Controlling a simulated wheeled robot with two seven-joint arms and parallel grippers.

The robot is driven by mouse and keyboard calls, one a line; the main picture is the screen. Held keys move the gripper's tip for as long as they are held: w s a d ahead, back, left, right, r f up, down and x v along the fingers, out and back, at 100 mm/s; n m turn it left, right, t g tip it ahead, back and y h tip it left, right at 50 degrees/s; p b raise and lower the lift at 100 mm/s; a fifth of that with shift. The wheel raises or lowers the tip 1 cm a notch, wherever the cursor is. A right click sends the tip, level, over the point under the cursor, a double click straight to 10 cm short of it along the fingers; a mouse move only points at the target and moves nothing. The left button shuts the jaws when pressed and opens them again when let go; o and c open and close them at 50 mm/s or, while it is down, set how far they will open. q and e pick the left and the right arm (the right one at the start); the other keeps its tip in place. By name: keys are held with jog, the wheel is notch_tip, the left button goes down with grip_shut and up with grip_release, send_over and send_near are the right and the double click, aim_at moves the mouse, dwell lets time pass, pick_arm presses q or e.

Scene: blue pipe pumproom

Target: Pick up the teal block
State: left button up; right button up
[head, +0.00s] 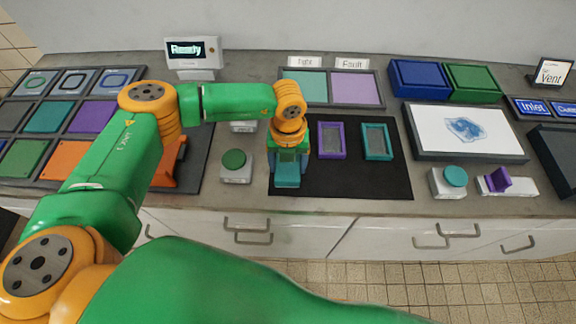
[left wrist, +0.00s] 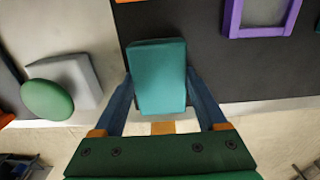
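The teal block (head: 288,172) is at the front left corner of the black mat (head: 350,180). In the left wrist view the teal block (left wrist: 160,77) lies between the two blue fingers of my left gripper (left wrist: 160,100), its long side running along them. The fingers are close along both its sides; whether they press on it is unclear. In the head view my left gripper (head: 288,155) points down over the block and partly hides it. I cannot tell whether the block rests on the mat or is just above it. My right gripper is not in view.
A purple frame (head: 319,141) and a teal frame (head: 364,141) lie right of the block on the mat. A green button on a grey box (head: 236,176) stands just left. The counter's front edge is close in front. The mat's front right is clear.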

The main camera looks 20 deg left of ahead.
pick_arm(q)
jog(key=shift+c, duration=1.2)
jog(key=shift+r, duration=0.15)
jog(key=shift+w+r, duration=0.1)
jog(key=shift+r, duration=0.25)
jog(key=s+d+r+b, duration=0.6)
jog(key=s+r, duration=0.6)
jog(key=shift+s, duration=0.4)
